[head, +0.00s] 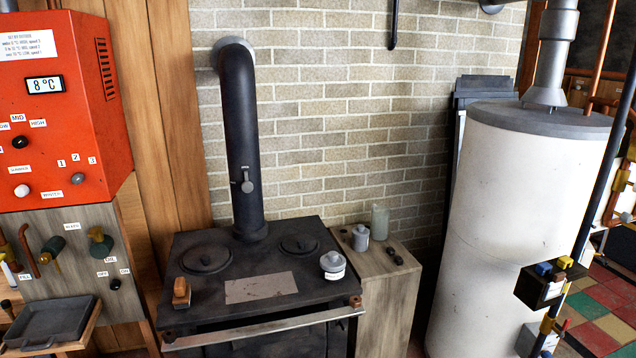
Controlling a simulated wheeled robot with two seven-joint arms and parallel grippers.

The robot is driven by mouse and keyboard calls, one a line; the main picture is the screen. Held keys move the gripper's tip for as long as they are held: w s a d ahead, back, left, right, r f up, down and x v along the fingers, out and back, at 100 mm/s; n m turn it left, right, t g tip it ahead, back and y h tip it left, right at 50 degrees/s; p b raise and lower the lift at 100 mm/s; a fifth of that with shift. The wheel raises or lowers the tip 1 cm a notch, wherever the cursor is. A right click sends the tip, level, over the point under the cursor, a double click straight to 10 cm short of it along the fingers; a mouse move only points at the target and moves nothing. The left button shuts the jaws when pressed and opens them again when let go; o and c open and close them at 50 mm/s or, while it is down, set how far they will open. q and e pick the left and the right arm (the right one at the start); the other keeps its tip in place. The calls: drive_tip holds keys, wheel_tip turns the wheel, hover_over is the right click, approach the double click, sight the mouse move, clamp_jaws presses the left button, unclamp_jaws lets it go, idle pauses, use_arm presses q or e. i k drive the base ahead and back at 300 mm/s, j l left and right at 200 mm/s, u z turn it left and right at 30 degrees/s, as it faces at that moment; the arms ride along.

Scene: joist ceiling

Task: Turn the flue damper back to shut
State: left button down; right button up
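The black flue pipe (243,120) rises from the back of the dark stove and bends into the brick wall. The flue damper (247,185) is a small grey fitting on the front of the pipe's lower part. A short stem points up from it, and a small piece sticks out to its left. The damper plate inside the pipe is hidden, so I cannot tell how far it is turned. Neither of my grippers is in view, and nothing touches the damper.
The stove top (205,285) holds a lidded white pot (333,263) and a brown block (181,292). A rail (262,327) runs along its front. A wooden cabinet (385,300) and white tank (520,200) stand right. An orange control box (62,110) is left.

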sight(248, 187)
drive_tip(key=i+l, duration=0.15)
drive_tip(key=l, duration=0.25)
drive_tip(key=i+l, duration=0.15)
drive_tip(key=l, duration=0.3)
drive_tip(key=i+l, duration=0.1)
drive_tip(key=l, duration=0.3)
drive_tip(key=i+l+u, duration=0.1)
drive_tip(key=l, duration=0.35)
drive_tip(key=i, duration=0.05)
